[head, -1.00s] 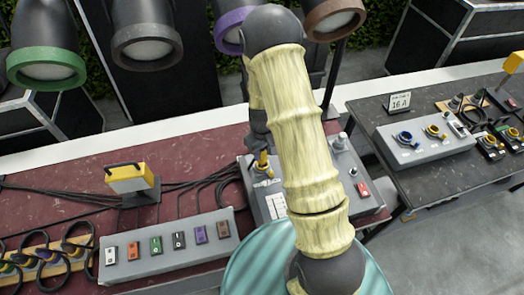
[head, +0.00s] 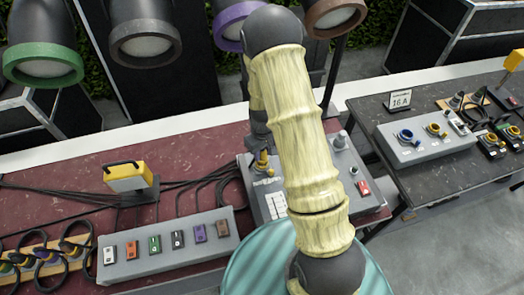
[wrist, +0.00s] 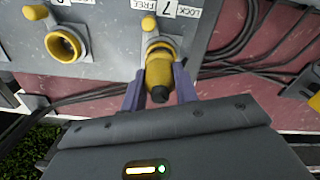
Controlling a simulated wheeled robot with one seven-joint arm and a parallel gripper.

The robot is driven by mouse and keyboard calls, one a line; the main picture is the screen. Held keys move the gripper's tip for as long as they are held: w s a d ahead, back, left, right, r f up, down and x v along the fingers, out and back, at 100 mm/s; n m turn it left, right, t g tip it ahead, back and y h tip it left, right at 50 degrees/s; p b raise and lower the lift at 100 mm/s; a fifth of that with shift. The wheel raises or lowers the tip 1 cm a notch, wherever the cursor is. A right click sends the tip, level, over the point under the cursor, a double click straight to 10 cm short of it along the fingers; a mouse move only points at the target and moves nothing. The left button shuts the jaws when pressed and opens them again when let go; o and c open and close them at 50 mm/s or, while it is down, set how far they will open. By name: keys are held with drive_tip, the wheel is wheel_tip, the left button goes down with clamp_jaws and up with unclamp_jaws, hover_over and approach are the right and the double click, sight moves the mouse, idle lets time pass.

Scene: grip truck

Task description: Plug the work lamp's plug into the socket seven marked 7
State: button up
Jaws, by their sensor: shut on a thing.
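My gripper (wrist: 159,84) is shut on a yellow plug (wrist: 161,72) with a dark cable end. In the head view the plug (head: 263,164) shows small beside my arm, over the grey panel (head: 258,200). A yellow work lamp (head: 127,179) stands on the red-brown table to the left.
A second, empty yellow socket (wrist: 63,43) is left of socket seven in the wrist view. Black cables (wrist: 235,45) lie on the right. A grey switch box (head: 168,250) stands front left. Stage lamps (head: 145,40) hang behind. A dark table (head: 425,180) is on the right.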

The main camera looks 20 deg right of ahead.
drive_tip(key=shift+f+b, duration=0.75)
drive_tip(key=shift+f, duration=0.25)
idle(0.3)
drive_tip(key=o, duration=1.1)
drive_tip(key=shift+a, duration=0.1)
drive_tip(key=o, duration=0.4)
drive_tip(key=shift+c, duration=0.2)
drive_tip(key=shift+r, duration=0.1)
drive_tip(key=shift+r+p, duration=1.75)
drive_tip(key=shift+r, duration=0.7)
drive_tip(key=shift+r, duration=0.1)
